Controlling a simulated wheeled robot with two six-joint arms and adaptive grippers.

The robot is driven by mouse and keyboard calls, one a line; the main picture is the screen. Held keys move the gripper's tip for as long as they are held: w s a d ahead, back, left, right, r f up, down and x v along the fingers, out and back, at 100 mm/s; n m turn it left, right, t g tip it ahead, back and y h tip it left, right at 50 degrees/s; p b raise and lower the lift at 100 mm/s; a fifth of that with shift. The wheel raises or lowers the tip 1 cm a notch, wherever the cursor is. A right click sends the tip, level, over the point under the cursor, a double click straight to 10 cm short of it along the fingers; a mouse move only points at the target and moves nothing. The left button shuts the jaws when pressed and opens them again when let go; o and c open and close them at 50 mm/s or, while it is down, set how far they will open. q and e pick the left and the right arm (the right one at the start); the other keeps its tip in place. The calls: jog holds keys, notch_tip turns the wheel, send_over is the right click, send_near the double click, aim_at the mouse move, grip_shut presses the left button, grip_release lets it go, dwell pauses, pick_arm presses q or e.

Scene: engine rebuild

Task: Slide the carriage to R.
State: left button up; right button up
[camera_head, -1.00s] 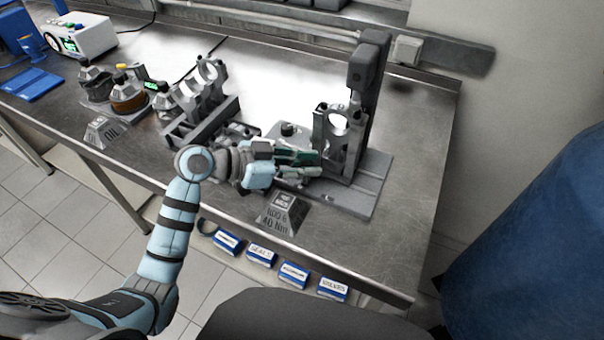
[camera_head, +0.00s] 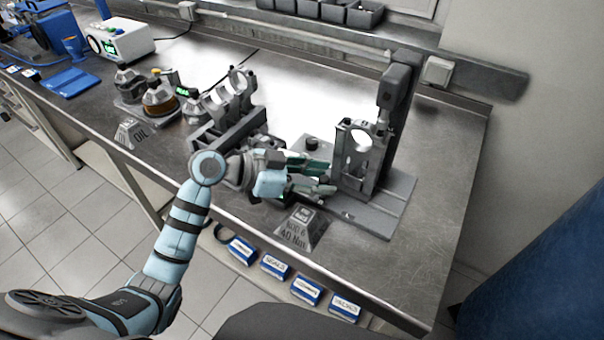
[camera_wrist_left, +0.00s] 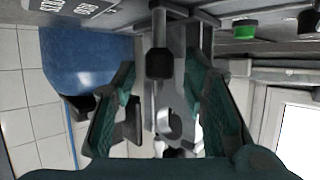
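The grey upright holder with a pale ring-shaped opening (camera_head: 361,141), which looks like the carriage, stands on the flat grey base (camera_head: 377,213) below a dark press column (camera_head: 398,86). I cannot read any R mark. My left gripper (camera_head: 332,178) is just left of the holder, with its green fingers apart and nothing between them in the head view. In the left wrist view my left gripper (camera_wrist_left: 165,112) is open. A dark block (camera_wrist_left: 160,63) and the holder's ring (camera_wrist_left: 168,124) show beyond and between its fingers; contact is not visible. My right gripper is out of view.
A "ROD 6 40 Nm" sign block (camera_head: 300,230) stands at the front edge, below my left gripper. A grey rack (camera_head: 232,110) with rod parts is to the left. A blue barrel (camera_head: 530,270) is off the table at right. The steel table (camera_head: 440,190) is clear right of the base.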

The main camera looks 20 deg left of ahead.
pick_arm(q)
jog(key=v, duration=1)
jog(key=shift+s+a+r, duration=0.2)
jog(key=shift+r, duration=0.05)
